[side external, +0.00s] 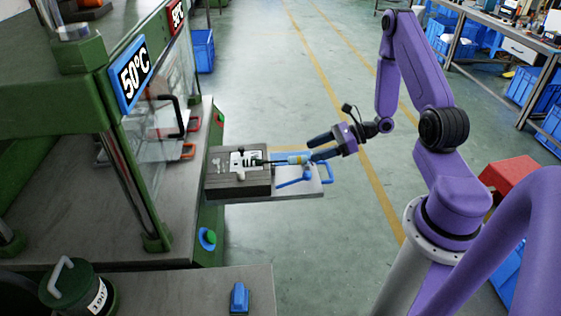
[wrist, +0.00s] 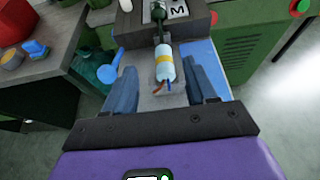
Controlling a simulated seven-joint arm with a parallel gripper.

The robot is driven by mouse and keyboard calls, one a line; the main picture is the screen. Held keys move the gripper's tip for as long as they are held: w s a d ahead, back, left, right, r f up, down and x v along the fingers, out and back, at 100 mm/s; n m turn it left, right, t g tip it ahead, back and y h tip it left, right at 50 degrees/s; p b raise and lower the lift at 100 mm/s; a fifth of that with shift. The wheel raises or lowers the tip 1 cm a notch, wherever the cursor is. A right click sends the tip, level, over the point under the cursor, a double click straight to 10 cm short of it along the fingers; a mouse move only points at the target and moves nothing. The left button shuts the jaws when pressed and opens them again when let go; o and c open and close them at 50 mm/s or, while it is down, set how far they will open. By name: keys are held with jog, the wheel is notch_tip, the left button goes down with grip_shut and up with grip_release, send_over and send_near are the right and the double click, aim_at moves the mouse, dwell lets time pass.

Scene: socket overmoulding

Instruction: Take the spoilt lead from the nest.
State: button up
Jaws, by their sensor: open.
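The lead (wrist: 165,66) has a white, blue and yellow sleeve, with a few coloured wire ends pointing toward me. Its dark plug end (wrist: 160,20) lies in the nest, on the dark grey mould block (side external: 240,189). In the side view the sleeve (side external: 297,159) sticks out from the block over the pale shelf. My gripper (wrist: 165,73) is open, its two fingers on either side of the sleeve, with gaps visible on both sides in the wrist view. In the side view my gripper (side external: 312,148) is at the sleeve's outer end. Their height difference is hard to judge.
A blue round-ended tool (wrist: 109,72) lies on the shelf (side external: 295,189), left of the lead in the wrist view. The shelf has a blue handle (side external: 328,172). The green press (side external: 118,160) with its clear guard stands left. Open floor lies right of the shelf.

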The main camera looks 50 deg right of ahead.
aim_at(294, 157)
jog(key=shift+x, duration=3.85)
jog(key=shift+w+d+f, duration=0.1)
jog(key=shift+d+f, duration=0.05)
jog(key=shift+f, duration=0.05)
jog(key=shift+c, duration=0.4)
grip_shut()
